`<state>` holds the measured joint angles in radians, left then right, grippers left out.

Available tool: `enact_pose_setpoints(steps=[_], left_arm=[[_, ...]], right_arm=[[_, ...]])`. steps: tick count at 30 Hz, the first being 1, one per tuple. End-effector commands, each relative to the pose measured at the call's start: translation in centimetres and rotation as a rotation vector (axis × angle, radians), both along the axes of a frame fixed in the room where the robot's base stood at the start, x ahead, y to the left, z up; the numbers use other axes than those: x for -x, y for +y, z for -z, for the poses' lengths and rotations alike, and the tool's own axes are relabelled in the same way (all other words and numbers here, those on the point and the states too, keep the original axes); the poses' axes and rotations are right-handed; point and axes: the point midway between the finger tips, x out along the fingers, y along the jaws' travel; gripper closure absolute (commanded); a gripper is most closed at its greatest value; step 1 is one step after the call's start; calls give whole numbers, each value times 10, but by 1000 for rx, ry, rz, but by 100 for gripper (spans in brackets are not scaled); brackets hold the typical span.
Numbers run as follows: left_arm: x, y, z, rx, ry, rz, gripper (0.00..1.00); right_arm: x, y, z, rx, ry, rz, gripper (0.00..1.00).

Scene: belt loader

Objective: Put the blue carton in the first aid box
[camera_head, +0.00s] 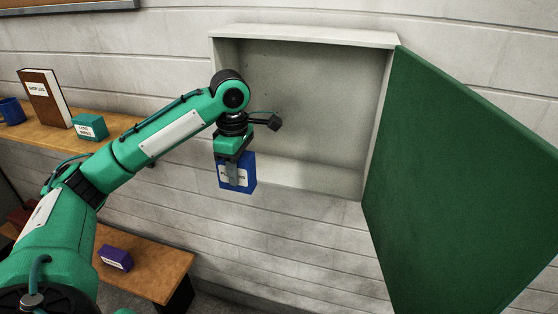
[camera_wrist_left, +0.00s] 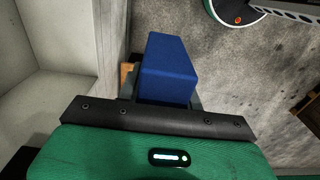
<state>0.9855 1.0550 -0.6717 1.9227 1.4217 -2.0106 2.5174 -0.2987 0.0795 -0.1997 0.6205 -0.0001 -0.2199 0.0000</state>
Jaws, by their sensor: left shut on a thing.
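The blue carton (camera_head: 243,174) hangs in my left gripper (camera_head: 233,172), which is shut on it. The carton is in front of the lower left part of the first aid box (camera_head: 303,177). The box is an open white wall cabinet, and its inside looks empty. Its green door (camera_head: 465,185) is swung wide open to the right. In the left wrist view the blue carton (camera_wrist_left: 168,70) sits between the fingers, and a pale cabinet-like surface (camera_wrist_left: 60,70) is close on the left. My right gripper is not in view.
A wooden shelf (camera_head: 50,136) on the left holds a brown book (camera_head: 42,97), a teal carton (camera_head: 90,127) and a blue mug (camera_head: 11,111). A purple carton (camera_head: 116,258) lies on a lower wooden bench (camera_head: 160,262). The open door blocks the right side.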

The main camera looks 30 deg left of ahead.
Motion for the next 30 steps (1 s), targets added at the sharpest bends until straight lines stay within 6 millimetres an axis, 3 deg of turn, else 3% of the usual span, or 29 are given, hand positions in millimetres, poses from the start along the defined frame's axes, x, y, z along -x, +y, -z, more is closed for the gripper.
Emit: enact_pose_setpoints(steps=[9,21,25,30], left_arm=[[-73,15,-3,4,1,2,87],[-149,34,-1,4,1,2,87],[-169,38,-1,3,1,4,87],[-168,40,23,-1,3,4,87]], right_arm=[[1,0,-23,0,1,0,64],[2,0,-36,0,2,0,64],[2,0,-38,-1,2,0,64],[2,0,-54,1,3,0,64]])
